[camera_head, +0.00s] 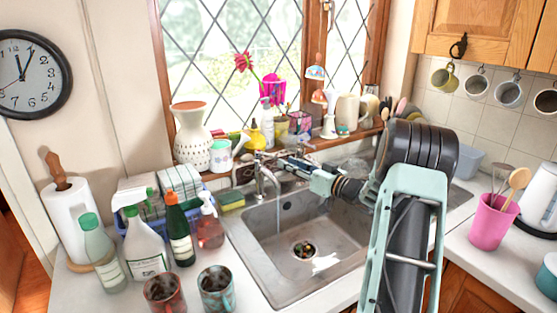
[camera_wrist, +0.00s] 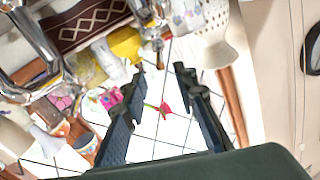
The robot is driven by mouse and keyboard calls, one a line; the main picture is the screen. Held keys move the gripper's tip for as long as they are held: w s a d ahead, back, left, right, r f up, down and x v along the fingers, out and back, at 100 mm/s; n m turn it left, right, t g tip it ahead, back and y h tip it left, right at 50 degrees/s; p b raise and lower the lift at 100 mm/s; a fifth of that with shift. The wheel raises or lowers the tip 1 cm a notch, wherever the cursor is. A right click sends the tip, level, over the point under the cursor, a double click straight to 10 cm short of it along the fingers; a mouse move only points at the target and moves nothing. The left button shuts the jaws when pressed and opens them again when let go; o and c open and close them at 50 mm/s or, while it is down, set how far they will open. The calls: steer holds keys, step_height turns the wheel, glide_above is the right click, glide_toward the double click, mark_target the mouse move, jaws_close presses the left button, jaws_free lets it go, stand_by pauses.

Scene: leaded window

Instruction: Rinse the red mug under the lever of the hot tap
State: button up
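The red mug (camera_head: 165,292) stands on the counter at the front left, beside a teal-patterned mug (camera_head: 216,290). The chrome tap (camera_head: 264,178) stands at the back left of the sink (camera_head: 300,225). A faint vertical streak below its spout looks like running water. My gripper (camera_head: 284,163) is just right of the tap's upper part, away from both mugs. In the wrist view my gripper (camera_wrist: 161,72) is open and empty, with chrome tap parts (camera_wrist: 38,40) to its left and a lever-like part (camera_wrist: 150,28) just beyond the fingertips. Contact cannot be told.
A green bottle (camera_head: 179,232), spray bottle (camera_head: 142,240) and soap bottle (camera_head: 209,222) crowd the left counter. A white vase (camera_head: 191,138) and several small items line the sill. A pink cup (camera_head: 492,220) stands at right. The basin is mostly clear.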

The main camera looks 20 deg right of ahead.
steer(key=v, duration=0.4)
stand_by(0.5)
